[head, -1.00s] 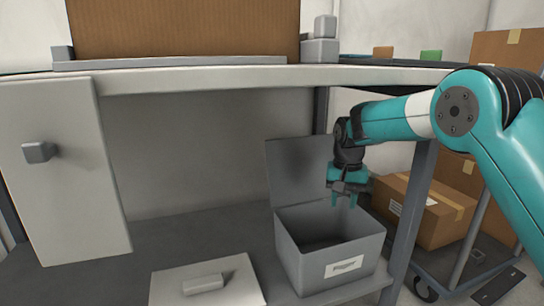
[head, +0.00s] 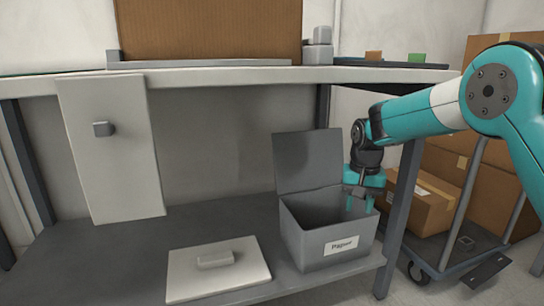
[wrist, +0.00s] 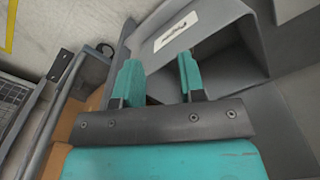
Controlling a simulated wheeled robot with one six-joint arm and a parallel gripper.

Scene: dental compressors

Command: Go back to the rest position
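My gripper (head: 359,204) is at the right side of the open grey bin, with its fingertips pointing down at the bin's mouth. In the wrist view my gripper (wrist: 158,80) has its two teal fingers apart with nothing between them. The grey bin (head: 330,250) stands on the lower shelf with its lid raised at the back and a white label on its front. The label also shows in the wrist view, on the bin (wrist: 205,45). The bin's inside is dark, and I cannot make out any contents.
The workbench top (head: 230,78) runs above the shelf and my gripper. A pale panel with a knob (head: 110,165) hangs at left. Another pale panel with a handle (head: 230,278) lies on the shelf left of the bin. A bench leg (head: 397,225) and a cart with cardboard boxes (head: 425,205) are at right.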

